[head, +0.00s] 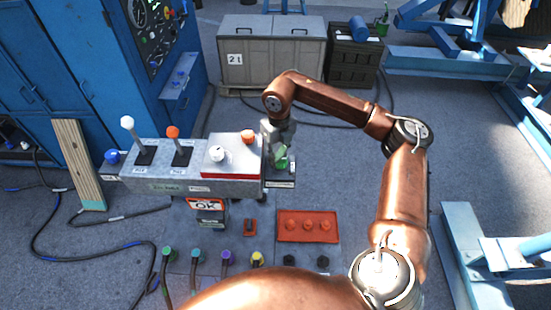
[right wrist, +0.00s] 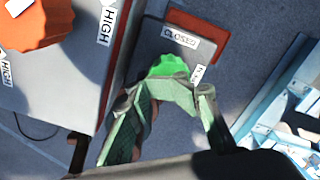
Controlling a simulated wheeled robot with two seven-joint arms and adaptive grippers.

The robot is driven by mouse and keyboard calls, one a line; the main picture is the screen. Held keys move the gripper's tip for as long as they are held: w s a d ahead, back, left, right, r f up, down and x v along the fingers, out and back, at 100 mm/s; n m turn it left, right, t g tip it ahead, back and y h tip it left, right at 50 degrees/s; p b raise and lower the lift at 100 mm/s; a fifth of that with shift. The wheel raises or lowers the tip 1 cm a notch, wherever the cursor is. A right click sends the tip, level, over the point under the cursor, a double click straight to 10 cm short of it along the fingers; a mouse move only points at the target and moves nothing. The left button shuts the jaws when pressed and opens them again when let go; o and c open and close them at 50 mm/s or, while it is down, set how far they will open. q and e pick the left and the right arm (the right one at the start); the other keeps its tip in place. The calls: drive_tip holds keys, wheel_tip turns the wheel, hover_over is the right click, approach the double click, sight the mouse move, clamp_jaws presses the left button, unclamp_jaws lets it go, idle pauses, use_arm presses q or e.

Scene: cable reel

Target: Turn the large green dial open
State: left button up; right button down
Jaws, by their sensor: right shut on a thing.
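The green dial (head: 281,163) sits at the right end of the grey control box (head: 150,185). In the head view its upper part is hidden by my right gripper (head: 279,150), which reaches down onto it from above. In the right wrist view the dial (right wrist: 168,67) shows as a scalloped bright green edge just beyond the fingers. My right gripper (right wrist: 170,110) is shut on the dial there. How far the dial is turned cannot be told. My left gripper is not in view.
An orange knob (head: 248,137), a white knob (head: 217,154) and two levers (head: 173,133) stand on the control box, left of the dial. A red plate with knobs (head: 308,226) lies in front. A grey crate (head: 271,52) stands behind.

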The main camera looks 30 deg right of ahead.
drive_tip(key=shift+d+f, duration=0.1)
drive_tip(key=shift+d, duration=0.45)
drive_tip(key=c, duration=2.2)
unclamp_jaws()
drive_tip(key=o, duration=0.5)
drive_tip(key=shift+d+f, duration=0.15)
drive_tip(key=shift+d, duration=0.1)
drive_tip(key=o, duration=0.4)
drive_tip(key=shift+a, duration=0.2)
drive_tip(key=shift+r, duration=0.35)
wheel_tip(320, 180, up, 12)
drive_tip(key=shift+f, duration=0.25)
drive_tip(key=shift+w+a, duration=0.1)
